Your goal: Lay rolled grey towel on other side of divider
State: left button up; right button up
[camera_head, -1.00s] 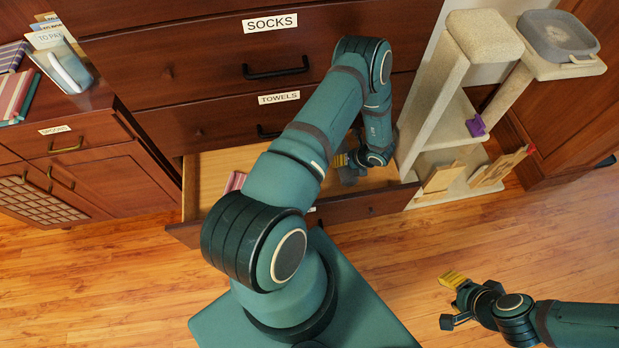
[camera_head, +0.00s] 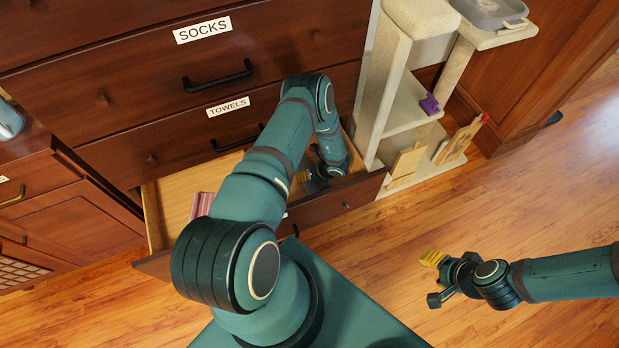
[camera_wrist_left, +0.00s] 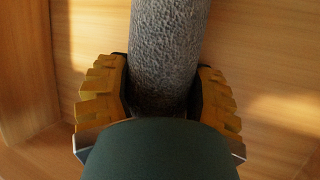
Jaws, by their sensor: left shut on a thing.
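My left gripper (camera_head: 312,180) reaches down into the open lower drawer (camera_head: 345,200), near its right end. In the left wrist view my left gripper (camera_wrist_left: 160,92) is shut on the rolled grey towel (camera_wrist_left: 168,45), with one yellow-padded finger on each side. The roll runs upward out of that picture, over a pale wooden surface. In the head view the towel is mostly hidden by the gripper and arm. I cannot make out a divider; my arm covers the drawer's middle. My right gripper (camera_head: 434,279) is open and empty above the floor.
A red striped towel (camera_head: 202,204) lies in the drawer's left part. The closed drawers marked TOWELS (camera_head: 228,107) and SOCKS (camera_head: 203,31) are above. A beige cat tree (camera_head: 390,90) stands close on the right. The wooden floor (camera_head: 395,235) in front is clear.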

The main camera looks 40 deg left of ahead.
pick_arm(q)
jog(key=shift+f, duration=0.1)
jog(key=o, duration=1.3)
jog(key=p+v, duration=0.3)
jog(key=v, duration=0.9)
